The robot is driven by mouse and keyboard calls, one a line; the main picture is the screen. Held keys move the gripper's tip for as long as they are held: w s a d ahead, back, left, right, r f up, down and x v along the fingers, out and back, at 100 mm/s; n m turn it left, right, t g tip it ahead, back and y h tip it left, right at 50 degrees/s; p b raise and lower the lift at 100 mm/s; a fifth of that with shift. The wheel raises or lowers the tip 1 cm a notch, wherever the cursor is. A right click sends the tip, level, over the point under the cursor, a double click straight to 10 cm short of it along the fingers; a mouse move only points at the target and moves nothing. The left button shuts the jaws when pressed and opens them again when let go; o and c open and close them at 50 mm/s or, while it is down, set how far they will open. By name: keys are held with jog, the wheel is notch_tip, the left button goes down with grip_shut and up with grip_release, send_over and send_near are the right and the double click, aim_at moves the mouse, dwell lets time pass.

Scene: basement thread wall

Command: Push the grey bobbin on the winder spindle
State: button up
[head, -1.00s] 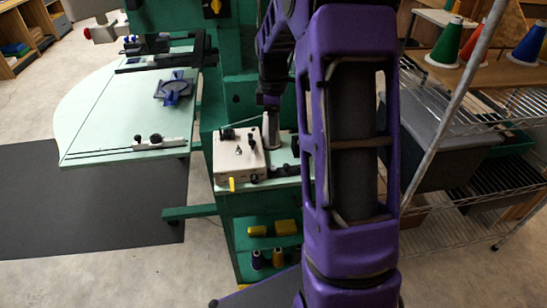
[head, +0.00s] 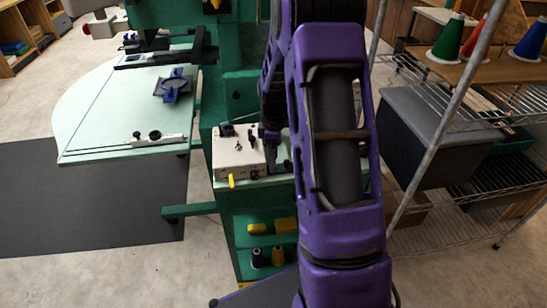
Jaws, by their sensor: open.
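The winder (head: 238,158) is a cream box with small dark fittings on top and a yellow lever (head: 232,181) at its front. It sits on a pale green shelf of the green machine stand. My gripper (head: 275,154) is low at the winder's right side, small and partly covered by my purple arm. I take it as open, though its fingertips are hard to make out. I cannot pick out the grey bobbin; my arm and gripper cover the spot right of the winder. The spindle is also not clearly visible.
A pale green table (head: 110,115) with a blue clamp piece (head: 173,85) extends left. Yellow and dark spools stand on the lower green shelf (head: 270,240). A wire rack with a grey bin (head: 430,135) and thread cones (head: 446,40) is close on the right.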

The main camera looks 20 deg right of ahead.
grip_shut()
jog(key=shift+r, duration=0.2)
jog(key=shift+r+p, duration=1.25)
jog(key=shift+r, duration=0.35)
